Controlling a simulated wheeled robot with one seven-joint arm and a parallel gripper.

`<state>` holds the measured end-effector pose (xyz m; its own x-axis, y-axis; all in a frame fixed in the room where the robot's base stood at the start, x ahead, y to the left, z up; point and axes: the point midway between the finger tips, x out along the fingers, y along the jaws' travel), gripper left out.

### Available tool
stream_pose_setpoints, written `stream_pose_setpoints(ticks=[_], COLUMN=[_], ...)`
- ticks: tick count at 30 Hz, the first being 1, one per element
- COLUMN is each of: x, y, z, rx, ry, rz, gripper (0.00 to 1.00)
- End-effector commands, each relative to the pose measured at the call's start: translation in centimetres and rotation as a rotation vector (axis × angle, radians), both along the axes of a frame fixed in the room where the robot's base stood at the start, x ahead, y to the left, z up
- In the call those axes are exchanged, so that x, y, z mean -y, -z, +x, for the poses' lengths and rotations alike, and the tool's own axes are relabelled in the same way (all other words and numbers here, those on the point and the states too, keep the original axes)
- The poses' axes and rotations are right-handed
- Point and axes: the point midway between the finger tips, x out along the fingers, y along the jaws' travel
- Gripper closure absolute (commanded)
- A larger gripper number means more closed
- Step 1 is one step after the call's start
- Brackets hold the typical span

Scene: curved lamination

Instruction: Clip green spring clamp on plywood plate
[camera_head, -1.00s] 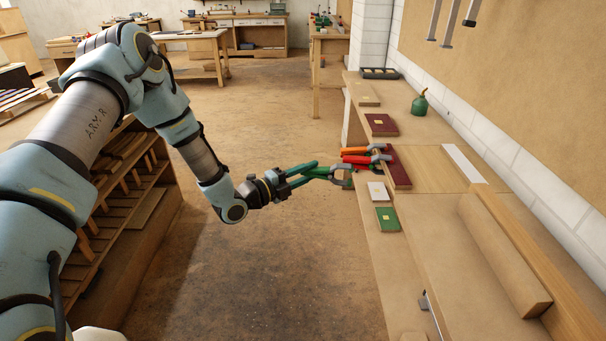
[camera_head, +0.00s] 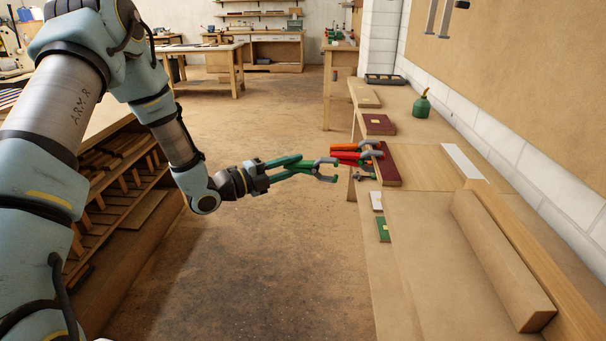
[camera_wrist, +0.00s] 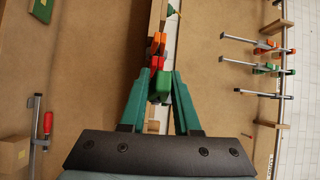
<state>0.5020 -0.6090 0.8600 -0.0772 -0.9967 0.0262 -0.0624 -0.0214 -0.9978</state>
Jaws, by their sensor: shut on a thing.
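The green spring clamp (camera_head: 322,171) is held between the teal fingers of my gripper (camera_head: 306,168), its jaws pointing right toward the bench. It also shows in the wrist view (camera_wrist: 160,86), between the two fingers (camera_wrist: 161,82). In the head view a gap shows between the clamp's jaws and the bench edge. A pale wooden panel (camera_head: 432,170), perhaps the plywood plate, lies on the bench beside a dark red strip (camera_head: 388,168). An orange clamp (camera_head: 346,147) and a red clamp (camera_head: 348,156) sit at that strip, just beyond the green clamp's tip. Their exact grip is unclear.
A white card (camera_head: 376,200) and a green block (camera_head: 383,229) lie near the bench's front edge. A long wooden block (camera_head: 500,255) lies farther right. A slatted shelf (camera_head: 120,185) stands left, with clear floor between. Several bar clamps hang on the wall in the wrist view.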

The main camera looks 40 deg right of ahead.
Motion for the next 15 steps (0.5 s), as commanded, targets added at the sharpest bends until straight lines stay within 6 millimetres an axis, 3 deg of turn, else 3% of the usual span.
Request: stream_pose_setpoints(ticks=[15], x=[2.3], y=[0.0], z=[-2.7], rx=[-0.001], ry=[0.002], rz=[-0.001], gripper=[1.00])
